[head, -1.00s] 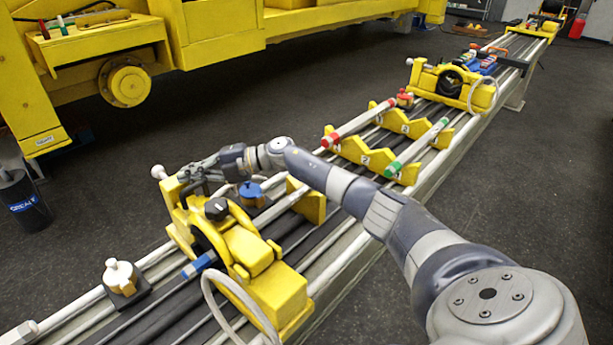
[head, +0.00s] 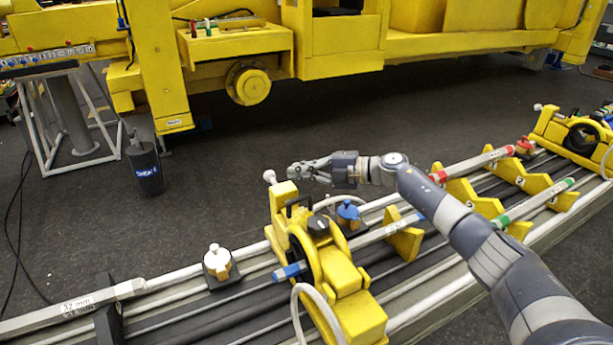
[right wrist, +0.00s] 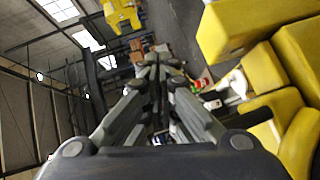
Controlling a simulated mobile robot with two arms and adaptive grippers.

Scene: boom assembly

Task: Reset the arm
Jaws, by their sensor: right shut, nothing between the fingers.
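My right gripper (head: 297,172) is shut and empty. In the head view it hangs just above and behind the yellow clamp fixture (head: 358,313), close to the white ball knob (head: 269,177) on that fixture, and looks apart from it. A blue-ended rod (head: 290,271) passes through the fixture, which has a black knob (head: 318,226) on top. In the right wrist view the closed fingers (right wrist: 158,72) point away from the camera, with yellow blocks (right wrist: 275,75) to their right. My left gripper is out of view.
A long rail bench (head: 170,288) carries a white-topped valve (head: 217,262), a blue-topped valve (head: 347,214), notched yellow rests (head: 465,197) with red-ended and green-ended rods, and another yellow fixture (head: 560,135). A large yellow machine (head: 345,45) and a dark bin (head: 145,170) stand behind, across open floor.

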